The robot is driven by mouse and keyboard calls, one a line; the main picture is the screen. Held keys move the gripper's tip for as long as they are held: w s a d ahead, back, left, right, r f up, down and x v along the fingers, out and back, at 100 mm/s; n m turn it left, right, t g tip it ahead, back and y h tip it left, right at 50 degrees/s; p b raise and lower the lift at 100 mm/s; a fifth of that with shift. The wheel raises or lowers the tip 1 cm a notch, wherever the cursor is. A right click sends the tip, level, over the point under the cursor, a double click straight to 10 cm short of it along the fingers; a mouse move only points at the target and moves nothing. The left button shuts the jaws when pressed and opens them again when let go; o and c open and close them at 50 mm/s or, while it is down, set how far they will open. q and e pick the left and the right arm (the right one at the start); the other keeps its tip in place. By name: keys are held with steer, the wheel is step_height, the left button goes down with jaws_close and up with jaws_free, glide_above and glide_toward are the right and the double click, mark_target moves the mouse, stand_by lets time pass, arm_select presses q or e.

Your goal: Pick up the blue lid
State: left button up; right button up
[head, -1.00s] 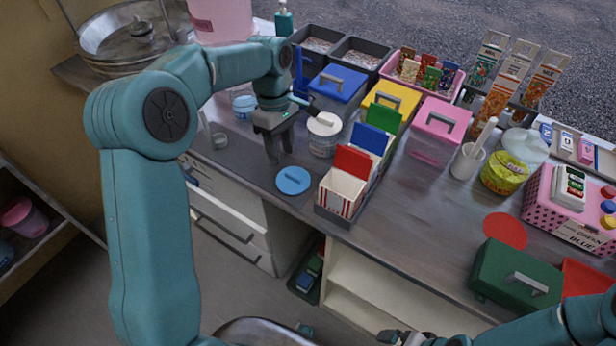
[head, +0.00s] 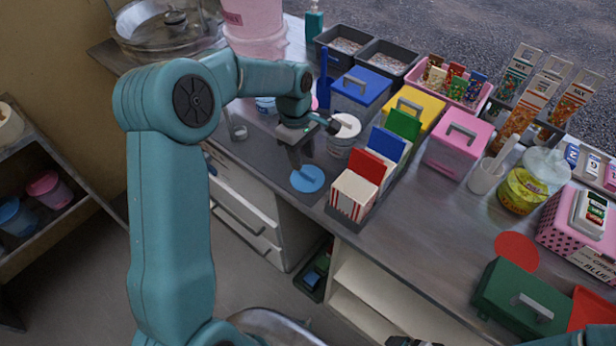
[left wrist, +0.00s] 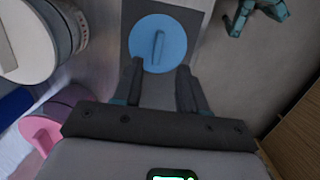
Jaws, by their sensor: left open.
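The blue lid (head: 307,179) is a flat round disc with a raised bar grip. It lies on the grey counter near its front edge, left of the striped carton. My left gripper (head: 300,162) is just behind and above the lid, pointing down, open and empty. In the left wrist view the lid (left wrist: 158,43) lies just beyond the open fingertips (left wrist: 160,68), roughly centred between them, its bar running along the view. The fingers do not appear to close on the bar. My right gripper (head: 408,341) is only partly seen at the bottom edge; its jaws are unclear.
A white-lidded tub (head: 343,130) stands close behind the lid, to the right of my left gripper. A striped carton holder (head: 354,193) stands right of the lid. The counter's front edge is close by. A red disc (head: 516,250) lies farther right.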

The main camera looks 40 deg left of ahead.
mark_target(307, 174)
arm_select(q)
steer(key=f, duration=0.2)
steer(key=d+f+p, duration=0.1)
steer(key=f, duration=0.1)
steer(key=shift+w+f, duration=0.1)
steer(key=shift+f, duration=0.7)
jaws_close()
